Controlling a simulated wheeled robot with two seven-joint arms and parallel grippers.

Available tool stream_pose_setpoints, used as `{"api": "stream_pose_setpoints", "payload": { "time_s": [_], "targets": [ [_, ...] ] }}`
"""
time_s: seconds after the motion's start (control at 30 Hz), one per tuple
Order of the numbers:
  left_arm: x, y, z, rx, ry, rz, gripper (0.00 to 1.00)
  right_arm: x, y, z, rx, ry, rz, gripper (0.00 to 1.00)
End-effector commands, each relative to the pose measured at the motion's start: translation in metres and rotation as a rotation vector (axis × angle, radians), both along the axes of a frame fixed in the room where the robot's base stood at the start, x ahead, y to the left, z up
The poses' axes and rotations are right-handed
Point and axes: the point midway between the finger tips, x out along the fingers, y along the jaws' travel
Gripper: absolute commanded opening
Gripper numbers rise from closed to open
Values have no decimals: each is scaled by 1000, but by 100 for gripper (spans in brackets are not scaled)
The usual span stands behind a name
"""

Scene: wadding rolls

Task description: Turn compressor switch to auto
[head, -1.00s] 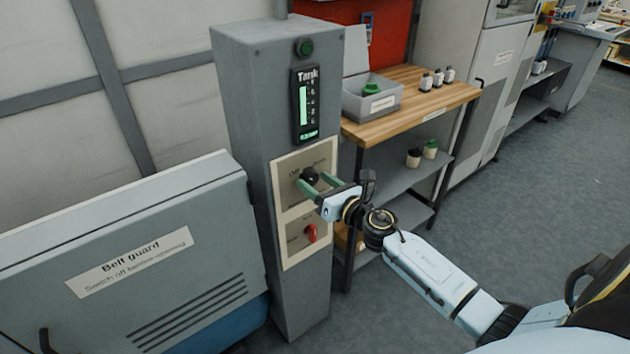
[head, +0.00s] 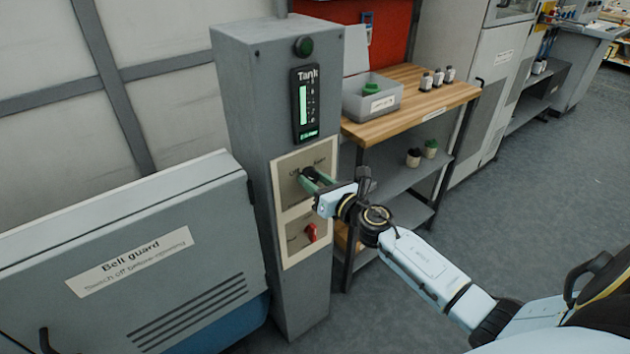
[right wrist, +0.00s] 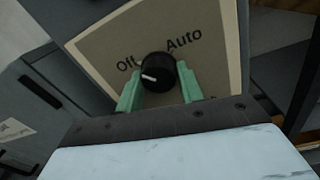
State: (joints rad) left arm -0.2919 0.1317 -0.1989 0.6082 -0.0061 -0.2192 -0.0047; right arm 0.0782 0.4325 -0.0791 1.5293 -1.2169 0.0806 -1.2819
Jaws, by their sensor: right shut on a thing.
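The compressor switch is a round black knob (right wrist: 160,73) with a white pointer mark, on a beige plate (right wrist: 105,52) on the grey column. In the right wrist view "Off" is printed to the knob's upper left and "Auto" to its upper right. The pointer mark lies on the knob's left side, the "Off" side. My right gripper (head: 308,179) is shut on the knob, one green finger on each side. Another label at the plate's lower right is mostly hidden by a finger. My left gripper is not in view.
A red switch (head: 311,232) sits below on the same column (head: 240,90). The belt guard (head: 120,260) stands left, a wooden bench (head: 425,108) with a grey bin (head: 372,103) right.

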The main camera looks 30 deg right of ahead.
Motion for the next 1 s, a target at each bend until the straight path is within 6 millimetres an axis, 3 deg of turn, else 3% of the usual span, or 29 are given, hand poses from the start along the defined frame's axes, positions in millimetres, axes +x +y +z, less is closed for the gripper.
{"api": "stream_pose_setpoints", "payload": {
  "time_s": [0.37, 1.0],
  "targets": [
    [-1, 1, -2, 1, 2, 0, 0, 0, 0, -1, 184, 14, 0, 14],
    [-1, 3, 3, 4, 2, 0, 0, 0, 1, 0, 784, 61, -1, 14]
  ]
}}
